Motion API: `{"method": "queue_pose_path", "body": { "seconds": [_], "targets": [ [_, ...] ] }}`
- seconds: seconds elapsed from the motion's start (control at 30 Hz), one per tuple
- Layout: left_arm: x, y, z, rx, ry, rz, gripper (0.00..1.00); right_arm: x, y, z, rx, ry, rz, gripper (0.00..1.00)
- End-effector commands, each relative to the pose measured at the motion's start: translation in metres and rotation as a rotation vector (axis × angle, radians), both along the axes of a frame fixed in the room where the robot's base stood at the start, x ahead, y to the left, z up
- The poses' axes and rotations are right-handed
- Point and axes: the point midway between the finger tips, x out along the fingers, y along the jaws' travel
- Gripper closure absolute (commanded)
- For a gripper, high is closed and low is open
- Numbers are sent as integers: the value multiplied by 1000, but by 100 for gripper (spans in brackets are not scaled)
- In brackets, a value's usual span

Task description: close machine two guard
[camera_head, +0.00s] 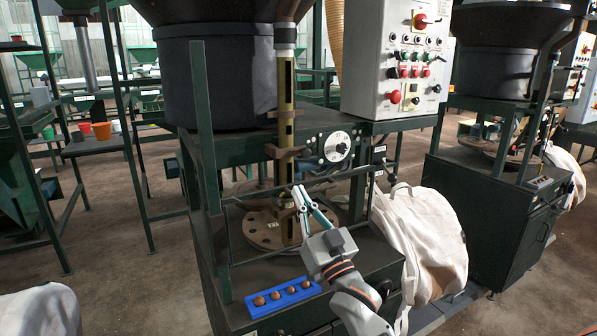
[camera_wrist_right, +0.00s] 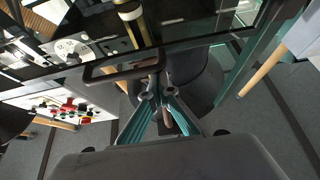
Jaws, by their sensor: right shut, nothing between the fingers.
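The near machine's guard shows as a dark barred frame (camera_head: 345,176) across the front of its work space in the head view. In the right wrist view its dark frame edge (camera_wrist_right: 215,38) crosses the top, with a dark loop handle (camera_wrist_right: 110,76) on it. My right gripper (camera_head: 300,190) has teal fingers and reaches up to the guard's bar. In the wrist view its fingertips (camera_wrist_right: 158,87) are together, close to the end of the handle, with nothing held. Whether they touch it I cannot tell. My left gripper is not in view.
A round plate (camera_head: 268,232) sits inside the machine behind my gripper. A blue tray (camera_head: 283,298) with several brown balls lies on the front ledge. A white control box (camera_head: 385,100) stands above right, and a white bulk bag (camera_head: 425,230) is at the right side.

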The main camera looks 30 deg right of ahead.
Motion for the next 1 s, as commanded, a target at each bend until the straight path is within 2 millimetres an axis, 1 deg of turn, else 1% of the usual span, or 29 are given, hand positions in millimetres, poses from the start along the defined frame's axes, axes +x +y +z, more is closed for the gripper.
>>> {"method": "queue_pose_path", "body": {
  "seconds": [0.03,0.1,0.2,0.3,0.4,0.53,0.7,1.0],
  "targets": [
    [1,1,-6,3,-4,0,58,2,0,-29,1,16,0,100],
    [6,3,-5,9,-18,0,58,2,0,-47,1,15,0,100],
    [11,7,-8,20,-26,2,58,1,0,-68,-1,13,-1,100],
    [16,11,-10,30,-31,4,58,1,0,-83,-1,11,-1,100],
    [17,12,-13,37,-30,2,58,1,0,-93,-2,7,-1,100],
    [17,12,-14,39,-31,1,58,0,0,-99,-1,3,-1,100],
    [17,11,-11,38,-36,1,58,0,0,-102,-1,3,-1,100],
    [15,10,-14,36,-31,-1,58,1,0,-104,-2,8,-1,100]
  ]
}}
